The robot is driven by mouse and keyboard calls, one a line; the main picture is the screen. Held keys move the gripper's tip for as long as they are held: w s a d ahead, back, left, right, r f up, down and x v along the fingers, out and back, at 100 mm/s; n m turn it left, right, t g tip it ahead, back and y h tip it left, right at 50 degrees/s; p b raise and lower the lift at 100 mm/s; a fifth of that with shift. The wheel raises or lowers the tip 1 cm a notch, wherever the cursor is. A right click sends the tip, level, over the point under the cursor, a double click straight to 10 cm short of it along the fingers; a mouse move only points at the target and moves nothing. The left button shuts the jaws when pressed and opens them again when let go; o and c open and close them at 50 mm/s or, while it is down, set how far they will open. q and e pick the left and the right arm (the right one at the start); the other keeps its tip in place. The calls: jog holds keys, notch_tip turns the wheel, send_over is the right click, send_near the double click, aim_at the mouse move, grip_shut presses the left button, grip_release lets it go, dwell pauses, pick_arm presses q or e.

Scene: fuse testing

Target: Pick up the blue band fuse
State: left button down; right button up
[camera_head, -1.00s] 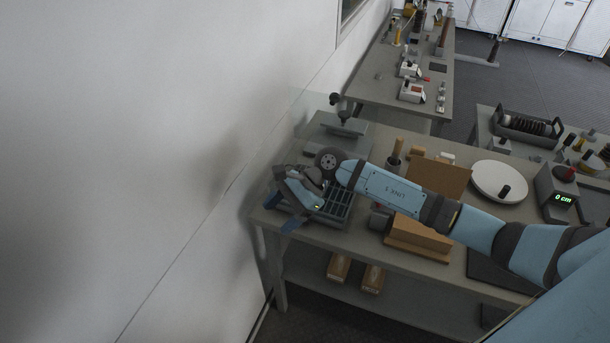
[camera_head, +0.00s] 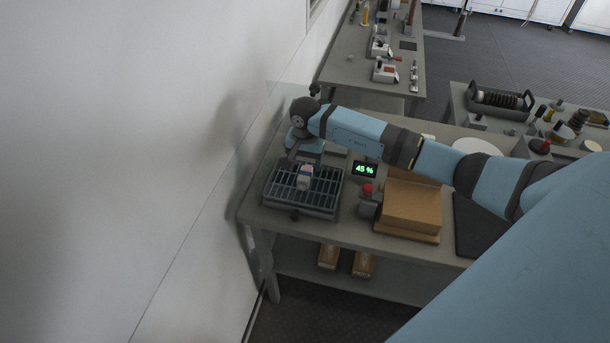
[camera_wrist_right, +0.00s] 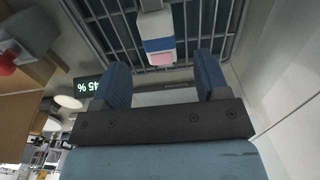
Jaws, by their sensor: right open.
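The blue band fuse (camera_head: 305,176) is a small white block with a blue band and a pinkish end, at the grey slotted rack (camera_head: 318,207) on the near table. In the right wrist view the fuse (camera_wrist_right: 156,30) shows at the top centre, its blue band and pink end toward my gripper. My right gripper (camera_wrist_right: 163,78) is open and empty, its two blue fingers spread to either side of the fuse's line, with a gap between them and the fuse. In the head view my right gripper (camera_head: 305,150) is just behind the fuse, partly hidden by its wrist.
A display reading 45 % (camera_head: 365,170) stands right of the rack, with a red-topped device (camera_head: 368,200) in front of it. A brown box (camera_head: 411,205) is farther right. The white wall (camera_head: 150,170) is close on the left.

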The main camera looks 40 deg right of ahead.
aim_at(305, 173)
notch_tip(305, 173, down, 4)
jog(key=shift+s+a+f+p, duration=0.1)
jog(key=shift+s+a+p, duration=0.05)
jog(key=shift+p, duration=0.8)
jog(key=shift+f, duration=0.6)
jog(key=c, duration=1.2)
